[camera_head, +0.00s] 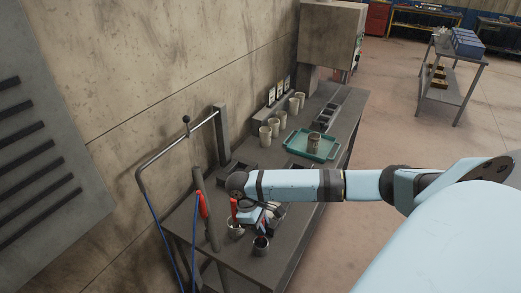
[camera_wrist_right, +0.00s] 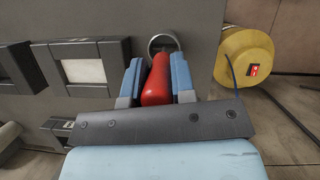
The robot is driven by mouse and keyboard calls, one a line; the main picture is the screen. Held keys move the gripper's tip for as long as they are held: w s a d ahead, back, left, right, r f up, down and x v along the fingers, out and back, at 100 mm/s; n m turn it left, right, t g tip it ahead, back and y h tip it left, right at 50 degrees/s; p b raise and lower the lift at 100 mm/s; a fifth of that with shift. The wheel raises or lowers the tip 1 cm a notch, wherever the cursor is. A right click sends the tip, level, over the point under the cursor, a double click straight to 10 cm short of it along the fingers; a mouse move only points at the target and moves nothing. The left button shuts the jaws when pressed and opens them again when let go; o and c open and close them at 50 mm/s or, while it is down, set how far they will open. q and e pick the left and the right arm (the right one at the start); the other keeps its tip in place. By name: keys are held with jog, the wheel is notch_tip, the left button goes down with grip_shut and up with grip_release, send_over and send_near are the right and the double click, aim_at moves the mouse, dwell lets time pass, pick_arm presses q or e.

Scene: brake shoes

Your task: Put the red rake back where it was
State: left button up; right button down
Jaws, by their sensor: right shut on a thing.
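The red rake (camera_wrist_right: 156,82) shows in the right wrist view as a smooth red handle. My right gripper (camera_wrist_right: 155,70) is shut on it, with one blue finger on each side. Behind the far end of the handle is a round metal rim (camera_wrist_right: 163,43); I cannot tell whether the rake is inside it or above it. In the head view my right gripper (camera_head: 256,219) points down low over the near part of the workbench, close to several small metal cups. The rake's working end is hidden. My left gripper is not in view.
Metal cups (camera_head: 235,230) and (camera_head: 260,246) stand by the gripper on the grey workbench (camera_head: 275,262). A post with a red-handled hose tool (camera_head: 202,206) stands close at left. A green tray (camera_head: 299,154) holding a can and several pale cups (camera_head: 265,137) are farther back.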

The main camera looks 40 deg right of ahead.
jog(key=shift+f, duration=0.6)
jog(key=c, duration=0.9)
grip_release()
jog(key=shift+o, duration=0.2)
jog(key=b+v, duration=0.1)
jog(key=v, duration=1.3)
jog(key=shift+s+f, duration=0.1)
